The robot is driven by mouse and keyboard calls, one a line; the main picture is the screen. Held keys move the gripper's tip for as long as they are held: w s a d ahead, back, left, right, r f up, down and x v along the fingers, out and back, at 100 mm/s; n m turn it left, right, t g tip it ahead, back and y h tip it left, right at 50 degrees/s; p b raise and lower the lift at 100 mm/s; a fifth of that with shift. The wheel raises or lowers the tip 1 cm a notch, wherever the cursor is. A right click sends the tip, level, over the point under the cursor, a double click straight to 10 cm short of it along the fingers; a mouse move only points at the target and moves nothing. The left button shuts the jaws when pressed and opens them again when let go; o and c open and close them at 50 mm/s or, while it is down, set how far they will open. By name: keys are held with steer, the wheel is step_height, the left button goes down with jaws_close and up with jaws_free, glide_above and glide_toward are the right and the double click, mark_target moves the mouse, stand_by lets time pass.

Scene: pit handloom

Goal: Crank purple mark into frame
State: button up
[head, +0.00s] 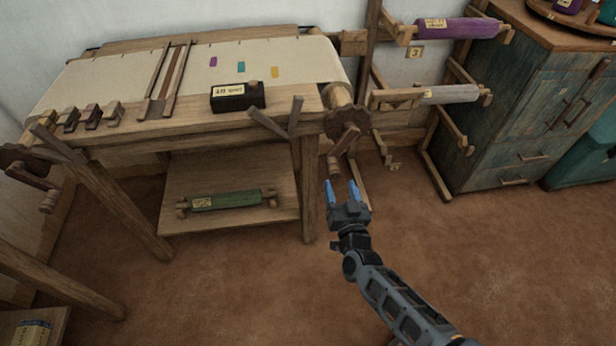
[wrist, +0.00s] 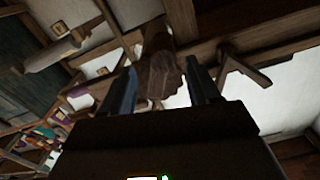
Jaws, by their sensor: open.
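My gripper (head: 342,192) is open, with blue fingertips pointing up toward the right-hand crank (head: 345,140) of the loom. The crank's handle knob (head: 334,166) hangs just above the fingertips. In the wrist view the crank (wrist: 158,72) shows beyond and between the two open fingers (wrist: 162,88); I cannot tell whether they touch it. The cream cloth (head: 190,68) on the loom bears a purple mark (head: 213,62), a teal mark (head: 241,67) and a yellow mark (head: 275,72). A wooden frame (head: 168,80) lies across the cloth, left of the purple mark.
A black labelled box (head: 237,96) stands on the loom's front beam (head: 180,128). A second crank (head: 32,175) is at the left end. A green roll (head: 226,200) lies on the lower shelf. A rack with a purple roll (head: 457,29) stands right. The floor (head: 480,270) is clear.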

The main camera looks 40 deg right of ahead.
mark_target(332, 168)
steer(key=shift+b+x, duration=0.5)
steer(key=shift+x, duration=3.6)
steer(key=shift+w+a, duration=0.15)
jaws_close()
